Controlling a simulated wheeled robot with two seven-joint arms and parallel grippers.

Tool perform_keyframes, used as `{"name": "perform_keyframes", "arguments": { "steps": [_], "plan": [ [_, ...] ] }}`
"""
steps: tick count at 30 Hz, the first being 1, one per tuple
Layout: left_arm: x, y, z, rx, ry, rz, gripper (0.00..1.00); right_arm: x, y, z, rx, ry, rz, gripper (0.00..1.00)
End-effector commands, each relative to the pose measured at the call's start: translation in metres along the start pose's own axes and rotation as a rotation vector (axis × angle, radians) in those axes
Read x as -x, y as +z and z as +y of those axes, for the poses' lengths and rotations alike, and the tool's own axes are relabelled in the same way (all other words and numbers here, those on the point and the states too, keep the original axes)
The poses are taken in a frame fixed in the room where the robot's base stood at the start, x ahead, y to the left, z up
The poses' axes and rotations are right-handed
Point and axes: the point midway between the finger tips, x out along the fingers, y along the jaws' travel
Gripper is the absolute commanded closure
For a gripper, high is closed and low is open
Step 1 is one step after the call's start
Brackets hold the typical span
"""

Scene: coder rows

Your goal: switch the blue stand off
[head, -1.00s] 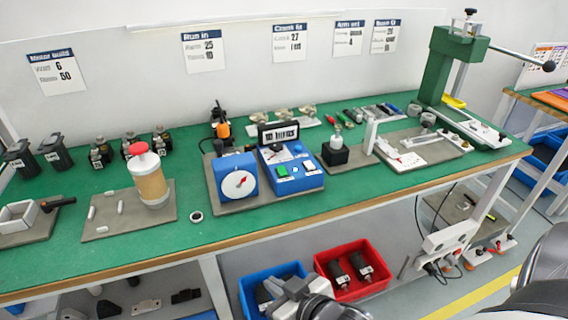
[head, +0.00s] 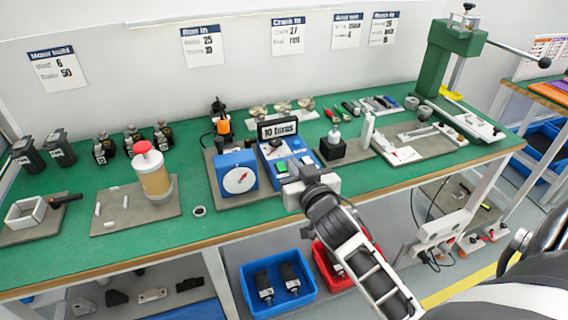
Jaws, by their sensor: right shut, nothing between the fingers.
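The blue stand is a blue box with a white dial and red needle (head: 237,174) beside a sloped blue control box (head: 268,152). The control box carries a dark display reading "10 turns" (head: 278,129), a green button (head: 281,167) and small white parts. My right gripper (head: 296,170) is shut and empty at the front edge of the control box, by the green button. It hides the box's lower front. I cannot tell whether it touches the box. My left gripper is not in view.
A jar with a red knob (head: 152,172) stands to the left. A black block (head: 332,148) and a white upright (head: 367,130) stand close on the right. A green press (head: 450,62) is at the far right. Blue (head: 305,290) and red (head: 328,268) bins sit below.

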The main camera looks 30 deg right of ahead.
Motion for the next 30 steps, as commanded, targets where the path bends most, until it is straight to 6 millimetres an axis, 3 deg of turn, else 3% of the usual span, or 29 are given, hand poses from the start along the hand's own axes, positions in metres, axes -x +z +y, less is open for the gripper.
{"name": "perform_keyframes", "arguments": {
  "steps": [9,12,16,30],
  "plan": [
    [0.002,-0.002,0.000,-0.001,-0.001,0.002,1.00,-0.069,-0.002,0.000,0.002,0.000,0.002,1.00],
    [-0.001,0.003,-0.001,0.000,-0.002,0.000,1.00,-0.070,0.021,0.000,-0.001,0.001,-0.004,1.00],
    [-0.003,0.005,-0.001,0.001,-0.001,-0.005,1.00,-0.073,0.033,0.000,0.000,0.001,-0.002,1.00],
    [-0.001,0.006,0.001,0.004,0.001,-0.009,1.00,-0.074,0.040,0.000,0.000,0.000,-0.001,1.00]
  ]
}}
